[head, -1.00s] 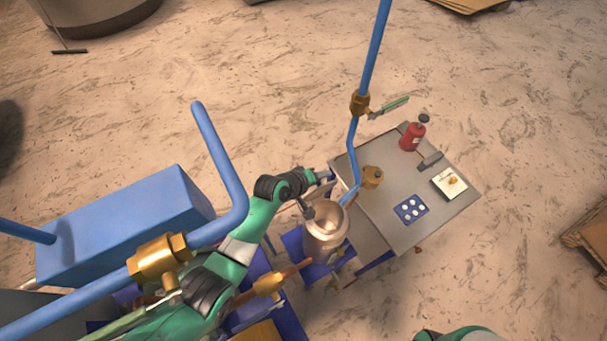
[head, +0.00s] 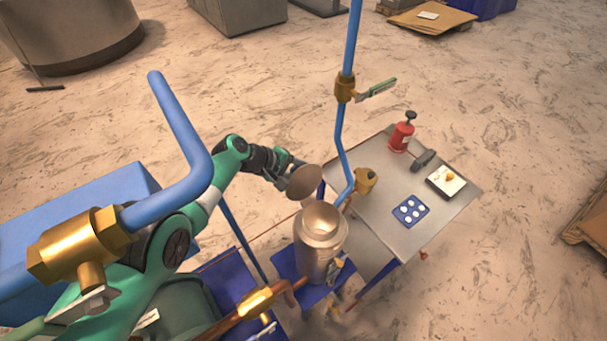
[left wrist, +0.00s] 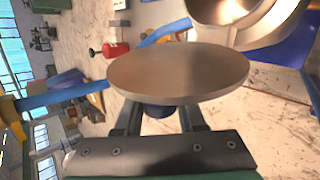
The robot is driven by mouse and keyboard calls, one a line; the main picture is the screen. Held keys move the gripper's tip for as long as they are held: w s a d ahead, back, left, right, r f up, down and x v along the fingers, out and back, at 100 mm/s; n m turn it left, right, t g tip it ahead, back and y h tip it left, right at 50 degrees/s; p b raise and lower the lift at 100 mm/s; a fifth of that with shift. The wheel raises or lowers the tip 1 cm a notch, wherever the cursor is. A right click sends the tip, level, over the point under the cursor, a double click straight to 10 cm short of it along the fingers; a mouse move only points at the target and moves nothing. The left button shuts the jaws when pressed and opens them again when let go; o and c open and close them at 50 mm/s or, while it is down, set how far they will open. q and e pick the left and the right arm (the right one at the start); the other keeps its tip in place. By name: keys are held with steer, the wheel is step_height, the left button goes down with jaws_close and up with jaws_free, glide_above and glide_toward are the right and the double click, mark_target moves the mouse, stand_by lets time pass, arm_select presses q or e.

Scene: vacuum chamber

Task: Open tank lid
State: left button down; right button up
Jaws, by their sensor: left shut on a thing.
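The tank (head: 318,258) is a silvery metal can with a round neck, standing on a blue stand. Its mouth is uncovered and I see into it. The round metal lid (head: 305,182) is tilted up beside the mouth, at its upper left. My left gripper (head: 290,170) is shut on the lid, and its fingertips are partly hidden behind it. In the left wrist view the lid (left wrist: 180,72) spans the space in front of the fingers, with the tank's rim (left wrist: 240,14) beyond it. I cannot tell whether the lid still touches the tank. My right gripper is out of view.
A blue pipe (head: 341,140) with a brass valve (head: 345,88) runs down close to the tank. A grey table (head: 385,215) at its right holds a red bottle (head: 401,135) and small items. Another blue pipe (head: 180,120) crosses near my left arm.

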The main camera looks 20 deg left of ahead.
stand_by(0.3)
arm_select(q)
steer(key=c, duration=0.5)
jaws_free()
steer(key=shift+s+d, duration=0.1)
